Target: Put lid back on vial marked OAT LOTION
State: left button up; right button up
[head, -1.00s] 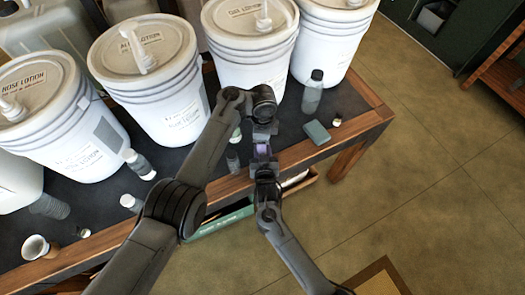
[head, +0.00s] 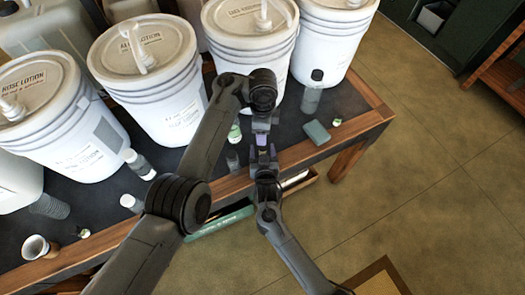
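My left gripper (head: 262,124) is at the front edge of the table, pointing down at my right gripper (head: 263,154). A small purple piece (head: 262,140) shows between them, at the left gripper's fingertips; I cannot tell whether it is a vial or a lid. The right gripper's fingers look spread just below it. A clear vial (head: 232,160) stands on the dark table to the left, and a green-marked vial (head: 235,133) is partly hidden by my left arm. The OAT LOTION mark cannot be read on any vial.
White pump buckets line the back of the table (head: 290,133); the third bucket (head: 248,65) has a blurred lotion label. A black-capped bottle (head: 312,92), teal block (head: 316,131) and small vial (head: 336,121) stand right. A tilted bottle (head: 139,164) and cups (head: 50,206) are left.

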jog(key=shift+s, duration=0.1)
pick_arm(q)
notch_tip(320, 180, up, 2)
jog(key=shift+p, duration=1)
pick_arm(e)
jog(key=v, duration=1)
jog(key=shift+s, duration=0.35)
jog(key=shift+r, duration=0.15)
